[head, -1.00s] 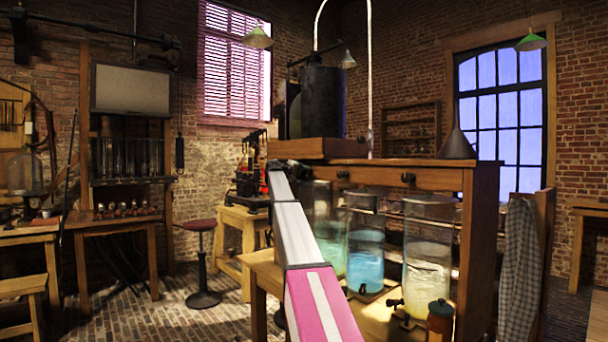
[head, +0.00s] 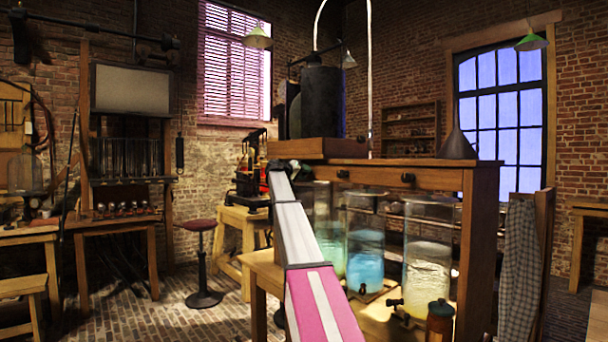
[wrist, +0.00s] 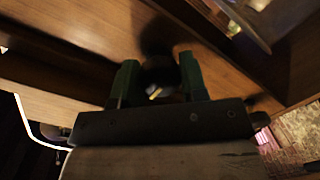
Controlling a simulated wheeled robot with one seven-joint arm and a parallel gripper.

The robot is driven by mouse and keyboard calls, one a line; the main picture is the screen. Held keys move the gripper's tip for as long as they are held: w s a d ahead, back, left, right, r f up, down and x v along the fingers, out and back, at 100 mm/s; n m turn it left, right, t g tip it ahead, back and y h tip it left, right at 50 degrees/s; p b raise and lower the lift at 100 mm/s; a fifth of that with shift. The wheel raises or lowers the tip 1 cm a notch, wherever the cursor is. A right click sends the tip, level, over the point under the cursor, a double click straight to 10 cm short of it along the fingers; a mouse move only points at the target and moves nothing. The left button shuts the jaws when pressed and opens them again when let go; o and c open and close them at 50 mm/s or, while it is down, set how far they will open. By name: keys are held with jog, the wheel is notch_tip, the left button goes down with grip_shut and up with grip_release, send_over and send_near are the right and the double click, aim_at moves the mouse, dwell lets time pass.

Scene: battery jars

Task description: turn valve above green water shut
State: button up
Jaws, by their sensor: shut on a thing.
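The jar of green water (head: 331,250) stands at the left of the jar row, partly behind my arm. Two dark valve knobs show on the wooden beam (head: 375,176) above the jars, a left one (head: 343,174) and a right one (head: 408,178). Any valve further left is hidden by my arm in the head view.
A jar of blue water (head: 365,255) and a jar of pale yellowish liquid (head: 428,268) stand to the right of the green one. A dark cylinder (head: 322,102) and a funnel (head: 457,145) stand on top of the frame. A stool (head: 203,265) stands on the open floor at left.

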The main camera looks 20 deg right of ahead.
jog(key=shift+f, duration=0.1)
jog(key=o, duration=0.9)
jog(key=shift+a, duration=0.15)
jog(key=v, duration=1)
jog(key=shift+a, duration=0.35)
jog(key=shift+s, duration=0.15)
jog(key=s+a+f+n+g+y, duration=0.1)
jog(key=s+a+f+y, duration=0.35)
jog(key=f, duration=1.05)
jog(key=s+f+n+y, duration=0.15)
jog(key=s+f, duration=0.55)
jog(key=f, duration=0.8)
jog(key=s+a+f+n+g+y, duration=0.15)
jog(key=s+f, duration=0.45)
jog(key=f, duration=0.9)
jog(key=s+a+f+g+y, duration=0.1)
jog(key=s+a+f, duration=0.3)
jog(key=s+f, duration=0.4)
jog(key=s+a+f+g+y, duration=0.1)
jog(key=s+a+f+y, duration=0.3)
jog(key=s+f, duration=0.4)
jog(key=s+a+f+n+g+y, duration=0.1)
jog(key=s+a+f+y, duration=0.2)
jog(key=s+f, duration=0.5)
jog(key=s+a, duration=0.1)
jog(key=s, duration=0.6)
jog(key=shift+s+a+f, duration=0.15)
jog(key=shift+s+a, duration=0.05)
jog(key=shift+s, duration=0.2)
